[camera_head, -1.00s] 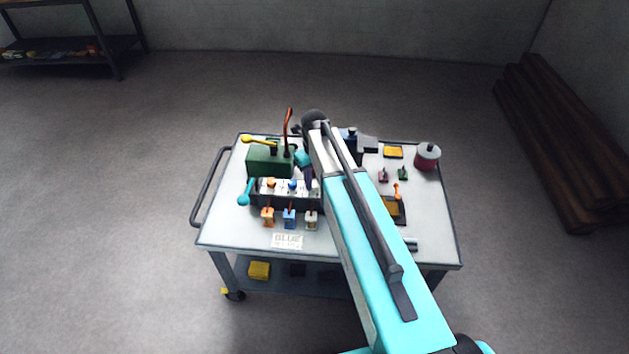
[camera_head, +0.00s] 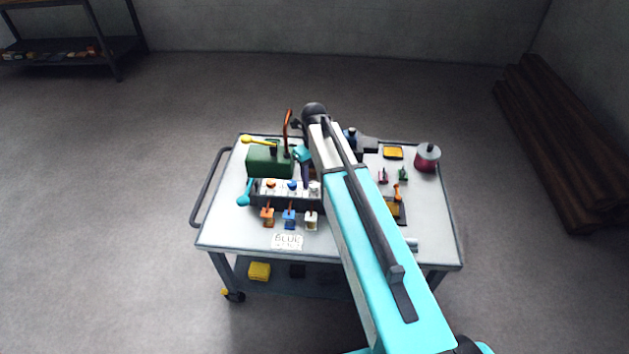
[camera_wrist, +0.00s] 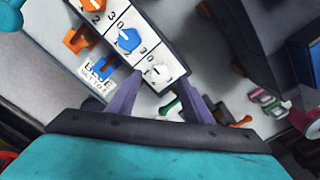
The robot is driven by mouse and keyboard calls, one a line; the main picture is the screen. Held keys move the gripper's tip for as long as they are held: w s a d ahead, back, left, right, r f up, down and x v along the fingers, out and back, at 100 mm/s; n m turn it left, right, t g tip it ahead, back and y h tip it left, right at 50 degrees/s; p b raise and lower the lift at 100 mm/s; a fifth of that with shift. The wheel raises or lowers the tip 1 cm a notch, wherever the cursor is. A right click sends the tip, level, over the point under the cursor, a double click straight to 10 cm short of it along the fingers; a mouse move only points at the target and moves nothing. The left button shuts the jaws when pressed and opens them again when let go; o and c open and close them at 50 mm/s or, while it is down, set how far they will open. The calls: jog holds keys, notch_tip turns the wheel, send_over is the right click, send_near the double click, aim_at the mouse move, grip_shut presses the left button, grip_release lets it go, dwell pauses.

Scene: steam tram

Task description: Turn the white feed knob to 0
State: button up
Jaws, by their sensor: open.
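The white feed knob (camera_head: 314,188) is the rightmost of three dials on a black box with a white numbered face (camera_head: 281,188). In the wrist view the white knob (camera_wrist: 158,72) lies between the tips of my gripper's two purple fingers. My gripper (camera_wrist: 162,74) is open, with a finger on each side of the knob; I cannot tell whether they touch it. Small digits show around the knob, but its exact setting is too small to read. In the head view my gripper (camera_head: 307,174) is partly hidden by my arm, just behind the knob.
An orange knob (camera_head: 270,184) and a blue knob (camera_head: 292,185) share the box. Orange, blue and white levers (camera_head: 311,221) stand in front. A red pot (camera_head: 427,159) stands at the cart's right.

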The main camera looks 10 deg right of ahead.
aim_at(314, 185)
notch_tip(314, 185, up, 12)
jog(key=b, duration=0.1)
jog(key=shift+f, duration=0.2)
dwell(0.4)
dwell(0.5)
